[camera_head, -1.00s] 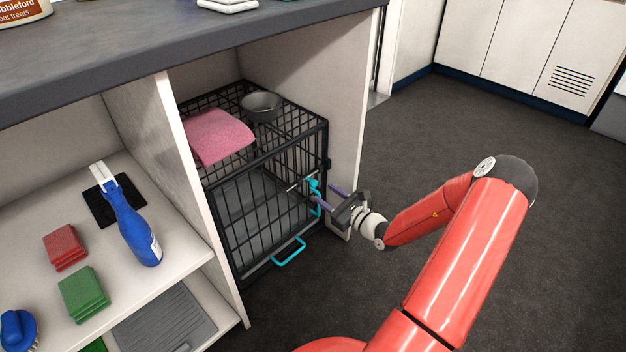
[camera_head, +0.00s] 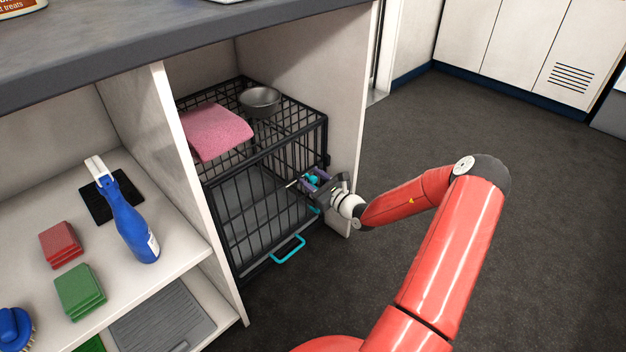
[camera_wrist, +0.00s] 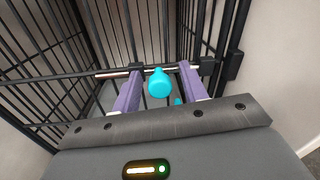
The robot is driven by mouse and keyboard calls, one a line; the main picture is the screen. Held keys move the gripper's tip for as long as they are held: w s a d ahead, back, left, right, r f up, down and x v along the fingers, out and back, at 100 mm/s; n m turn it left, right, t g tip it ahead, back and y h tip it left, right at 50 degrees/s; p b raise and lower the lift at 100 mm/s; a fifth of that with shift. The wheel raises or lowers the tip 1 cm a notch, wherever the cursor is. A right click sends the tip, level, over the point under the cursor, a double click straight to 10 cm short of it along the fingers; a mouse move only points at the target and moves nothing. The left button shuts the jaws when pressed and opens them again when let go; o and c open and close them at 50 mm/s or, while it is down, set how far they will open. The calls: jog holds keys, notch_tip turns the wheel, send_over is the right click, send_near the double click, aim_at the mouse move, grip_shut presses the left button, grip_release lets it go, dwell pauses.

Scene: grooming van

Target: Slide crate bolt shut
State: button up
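The black wire crate (camera_head: 237,262) stands in the bay under the counter, its barred door facing out. The bolt (camera_wrist: 110,74) is a thin metal rod lying across the bars, with a round cyan knob (camera_wrist: 160,84); the knob also shows in the head view (camera_head: 313,180). My gripper (camera_head: 316,183) is at the bolt, near the crate's right front edge. In the wrist view, its two purple fingers (camera_wrist: 160,88) stand apart on either side of the knob, with gaps visible. A cyan handle (camera_head: 288,250) sits low on the door.
A pink towel (camera_head: 215,133) and a grey bowl (camera_head: 260,101) lie on top of the crate. The bay's right wall (camera_head: 350,140) is close beside my gripper. Shelves at left hold a blue spray bottle (camera_head: 130,222). The floor (camera_head: 480,130) at right is clear.

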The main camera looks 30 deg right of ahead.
grip_shut()
jog(key=shift+w+d, duration=0.35)
jog(key=shift+d, duration=0.55)
jog(key=shift+w+d, duration=0.3)
jog(key=shift+d, duration=0.6)
jog(key=shift+o, duration=0.4)
grip_release()
jog(key=p+v, duration=0.1)
jog(key=v, duration=0.6)
jog(key=shift+s, duration=0.4)
jog(key=shift+d, duration=0.15)
